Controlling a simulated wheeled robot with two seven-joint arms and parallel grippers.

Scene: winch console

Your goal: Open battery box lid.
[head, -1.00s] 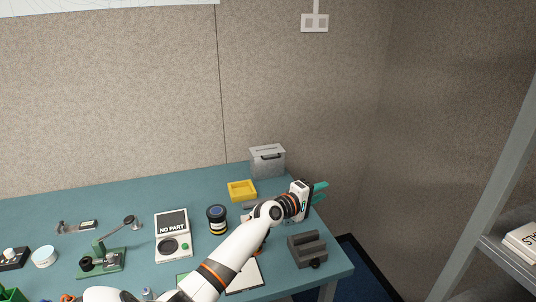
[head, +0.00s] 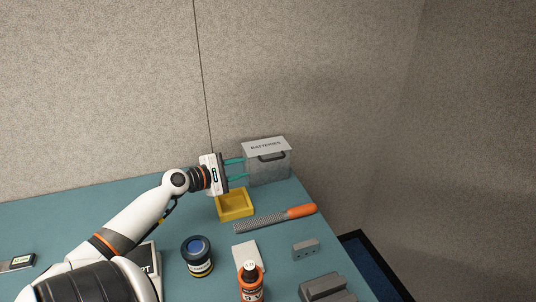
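The battery box (head: 268,167) is a grey box at the back right of the table, against the wall. Its light lid (head: 265,146) is marked BATTERIES and lies shut on top. A dark handle (head: 272,156) shows at the front edge of the lid. My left gripper (head: 236,169) is just left of the box, with its two teal fingers spread apart and pointing right at the box's left side. Nothing shows between the fingers. Whether the fingertips touch the box I cannot tell. My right gripper is out of view.
A yellow tray (head: 221,212) sits just in front of the gripper. The table's right edge is close to the box.

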